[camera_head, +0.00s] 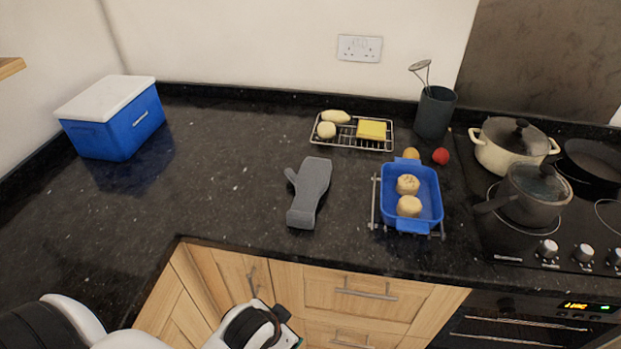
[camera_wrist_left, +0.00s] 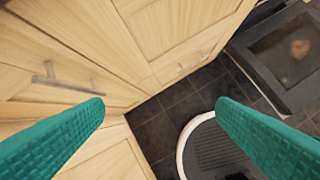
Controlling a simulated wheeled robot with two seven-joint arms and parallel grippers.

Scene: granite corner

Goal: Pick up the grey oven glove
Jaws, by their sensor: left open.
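The grey oven glove (camera_head: 309,192) lies flat on the dark granite worktop, near its front edge, with its thumb towards the left. My left gripper is low in front of the wooden cabinets, below the worktop edge and apart from the glove. In the left wrist view its two green fingers (camera_wrist_left: 160,130) are wide apart with nothing between them. The glove does not show in the left wrist view. My right gripper is not in view.
A blue dish (camera_head: 427,183) with two round buns sits on a rack right of the glove. A wire rack (camera_head: 350,143) with food lies behind. A blue cool box (camera_head: 112,118) stands at left. Pots stand on the hob (camera_head: 510,243). Worktop left of the glove is clear.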

